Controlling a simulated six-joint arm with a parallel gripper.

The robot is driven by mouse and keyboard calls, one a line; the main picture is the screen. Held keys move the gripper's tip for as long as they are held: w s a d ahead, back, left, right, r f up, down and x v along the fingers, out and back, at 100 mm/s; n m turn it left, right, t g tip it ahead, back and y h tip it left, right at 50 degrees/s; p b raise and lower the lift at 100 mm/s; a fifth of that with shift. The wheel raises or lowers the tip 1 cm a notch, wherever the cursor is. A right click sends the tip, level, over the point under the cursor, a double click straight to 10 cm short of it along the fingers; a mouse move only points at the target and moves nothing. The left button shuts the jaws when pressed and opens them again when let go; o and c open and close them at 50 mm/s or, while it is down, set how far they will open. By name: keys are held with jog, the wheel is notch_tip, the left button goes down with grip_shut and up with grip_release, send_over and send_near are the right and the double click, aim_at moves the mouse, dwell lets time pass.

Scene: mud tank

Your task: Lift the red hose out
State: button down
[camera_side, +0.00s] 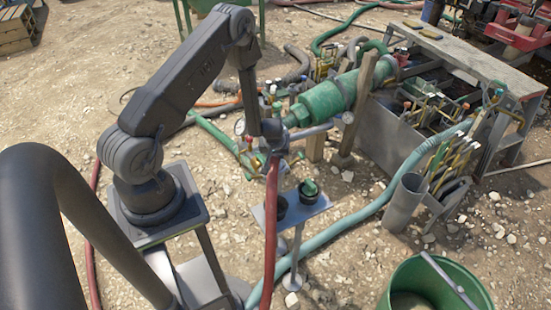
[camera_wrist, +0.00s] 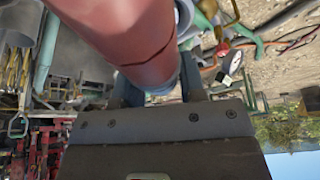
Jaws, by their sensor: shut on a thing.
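The red hose (camera_side: 271,220) hangs from my gripper (camera_side: 272,142) nearly straight down to the bottom edge of the side view. It passes in front of the left part of a small grey stand (camera_side: 262,215). My gripper is shut on the hose near its upper end. In the wrist view the red hose (camera_wrist: 125,35) fills the upper middle, between the fingers of my gripper (camera_wrist: 160,92). The stand has two dark round holders; the right one holds a green fitting (camera_side: 310,186). The left one (camera_side: 281,206) is partly behind the hose, and I cannot tell whether they touch.
A large green cylinder (camera_side: 328,100) lies close to the right of my gripper. A green bucket (camera_side: 410,270) stands at lower right. A metal tank (camera_side: 385,125) with tools stands at right.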

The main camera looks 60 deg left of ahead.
jog(key=shift+r, duration=0.15)
jog(key=shift+r, duration=0.6)
jog(key=r, duration=0.2)
jog(key=s+a+r, duration=0.1)
jog(key=shift+r, duration=0.25)
jog(key=s+a+r, duration=0.5)
jog(key=s+r, duration=0.1)
jog(key=s, duration=0.2)
jog(key=shift+s+a, duration=0.3)
jog(key=shift+s, duration=0.05)
